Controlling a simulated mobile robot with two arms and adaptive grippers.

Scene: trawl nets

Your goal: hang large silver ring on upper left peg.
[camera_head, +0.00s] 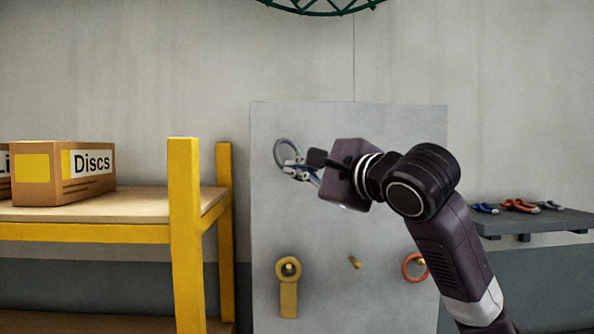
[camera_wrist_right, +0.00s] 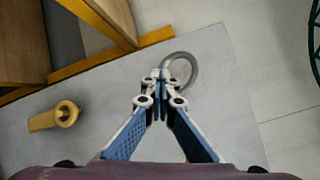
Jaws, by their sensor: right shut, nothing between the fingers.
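The large silver ring (camera_head: 276,152) is at the upper left of the grey board (camera_head: 330,125), its circle facing me. It also shows in the right wrist view (camera_wrist_right: 195,70), just beyond my fingertips. The upper left peg is not visible; my gripper covers that area, so I cannot tell whether the ring hangs on it. My right gripper (camera_head: 291,168) is at the ring's lower edge, shut with nothing held; its fingertips (camera_wrist_right: 161,76) meet beside the ring in the wrist view. I cannot tell whether they touch it. My left gripper is not in view.
Lower on the board are a yellow ringed tag (camera_head: 288,296) on a peg, a bare peg (camera_head: 354,262) and an orange ring (camera_head: 405,268). A yellow-framed shelf (camera_head: 184,220) with a Discs box (camera_head: 88,175) stands left. A shelf (camera_head: 540,222) with clips is right.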

